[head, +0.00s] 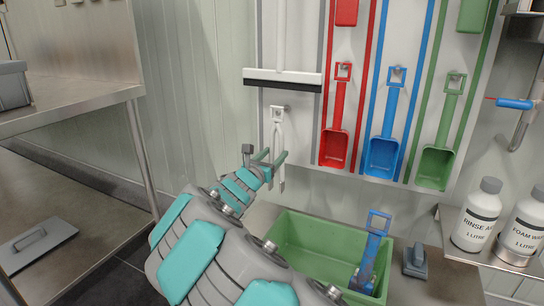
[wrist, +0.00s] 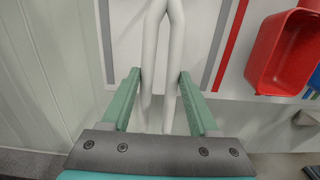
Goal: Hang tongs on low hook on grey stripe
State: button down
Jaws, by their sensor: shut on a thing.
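The white tongs (head: 279,135) hang upright against the wall panel, legs down, between two grey stripes (wrist: 105,40). Their square top end is at a small low hook (head: 285,108) under the squeegee. I cannot tell whether the top end is over the hook or just in front of it. My gripper (head: 269,158) is around the lower legs of the tongs and shut on them. In the wrist view the green fingers stand on either side of the two tong legs (wrist: 160,60); the top end and the hook are out of that view.
A squeegee (head: 282,78) hangs just above. Red (head: 335,148), blue (head: 382,157) and green (head: 436,167) scoops hang to the right. Two bottles (head: 478,215) stand at right; a steel table (head: 80,98) is at left.

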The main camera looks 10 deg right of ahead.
jog(key=shift+p+x, duration=0.35)
jog(key=shift+x, duration=1.05)
jog(key=shift+f, duration=0.85)
dwell(0.4)
jog(key=shift+c, duration=0.3)
grip_release()
jog(key=v, duration=0.7)
jog(key=shift+s+a+b, duration=0.2)
jog(key=shift+s+b, duration=0.1)
jog(key=shift+s, duration=0.05)
